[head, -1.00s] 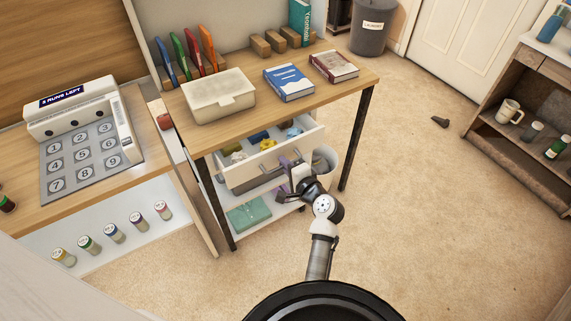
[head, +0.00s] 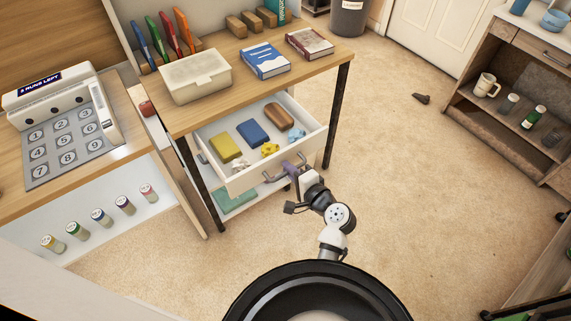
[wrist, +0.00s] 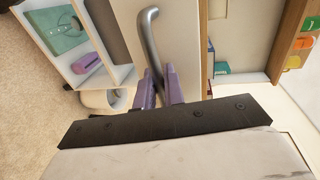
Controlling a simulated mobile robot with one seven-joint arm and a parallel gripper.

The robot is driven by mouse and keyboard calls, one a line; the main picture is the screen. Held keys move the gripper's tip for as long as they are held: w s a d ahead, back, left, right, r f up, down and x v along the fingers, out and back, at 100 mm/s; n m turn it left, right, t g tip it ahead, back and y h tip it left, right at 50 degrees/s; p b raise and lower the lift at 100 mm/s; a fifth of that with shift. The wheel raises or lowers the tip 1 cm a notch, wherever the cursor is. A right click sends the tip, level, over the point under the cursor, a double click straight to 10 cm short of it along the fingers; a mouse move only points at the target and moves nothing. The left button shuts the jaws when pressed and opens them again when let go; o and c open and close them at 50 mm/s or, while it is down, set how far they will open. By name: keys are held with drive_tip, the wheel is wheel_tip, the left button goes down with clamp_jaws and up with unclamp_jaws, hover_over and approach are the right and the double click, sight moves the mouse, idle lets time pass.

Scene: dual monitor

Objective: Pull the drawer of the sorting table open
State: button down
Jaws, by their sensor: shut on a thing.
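The sorting table (head: 205,107) has a wooden top and dark legs. Its white drawer (head: 245,180) is pulled well out from under the top, and its contents show from above. My gripper (head: 292,168) is at the drawer's front, with its purple fingers shut on the grey bar handle (head: 272,176). In the wrist view the curved handle (wrist: 149,40) runs between the purple fingers (wrist: 159,90); part of the grip is hidden by the dark gripper body.
In the drawer lie a yellow block (head: 225,148), a blue block (head: 252,132), a brown block (head: 279,116) and small items. A plastic box (head: 195,77) and two books stand on top. Carpet (head: 390,190) is clear to the right.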

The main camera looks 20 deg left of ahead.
idle(0.3)
drive_tip(key=c, duration=1.6)
unclamp_jaws()
drive_tip(key=shift+d, duration=0.1)
drive_tip(key=shift+c, duration=0.2)
drive_tip(key=shift+s, duration=0.1)
